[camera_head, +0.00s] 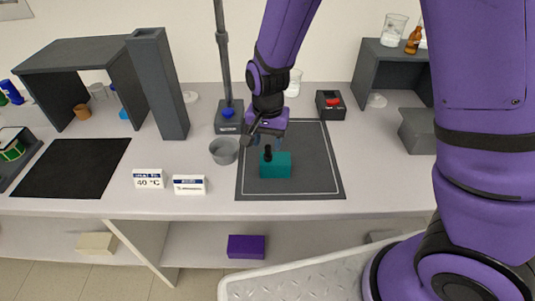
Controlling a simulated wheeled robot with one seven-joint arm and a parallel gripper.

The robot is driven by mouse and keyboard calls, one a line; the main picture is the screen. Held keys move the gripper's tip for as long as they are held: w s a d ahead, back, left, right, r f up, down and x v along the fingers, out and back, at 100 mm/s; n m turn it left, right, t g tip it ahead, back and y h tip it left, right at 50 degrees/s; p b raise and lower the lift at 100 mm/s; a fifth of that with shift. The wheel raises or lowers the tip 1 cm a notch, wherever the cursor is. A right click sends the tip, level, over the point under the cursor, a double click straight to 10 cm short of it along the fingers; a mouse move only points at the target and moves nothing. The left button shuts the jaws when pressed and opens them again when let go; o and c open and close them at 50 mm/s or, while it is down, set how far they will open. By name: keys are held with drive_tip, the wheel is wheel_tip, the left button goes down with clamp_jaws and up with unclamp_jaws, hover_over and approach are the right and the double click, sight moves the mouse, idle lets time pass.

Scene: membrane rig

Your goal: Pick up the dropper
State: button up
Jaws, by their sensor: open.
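What looks like the dropper (268,154) shows as a small black bulb at the top of a teal block (276,170). The rest of it is hidden, and I cannot tell whether it sits in the block or just behind it. The block stands on a dark grey mat (310,165) with a pale border line. My gripper (266,140) points down just above and behind the black bulb. Its jaws are open and nothing shows between them. I cannot tell whether a finger touches the bulb.
A grey cup (224,151) stands just left of the mat, near a stand with a tall pole (222,60). A black box with a red button (331,104) is behind the mat at right. Two small white signs (148,179) stand front left. The mat's right side is clear.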

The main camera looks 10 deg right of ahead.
sight(268, 146)
drive_tip(key=shift+f, duration=1.8)
clamp_jaws()
drive_tip(key=shift+r, duration=0.1)
wheel_tip(268, 146, up, 10)
drive_tip(key=shift+f, duration=0.1)
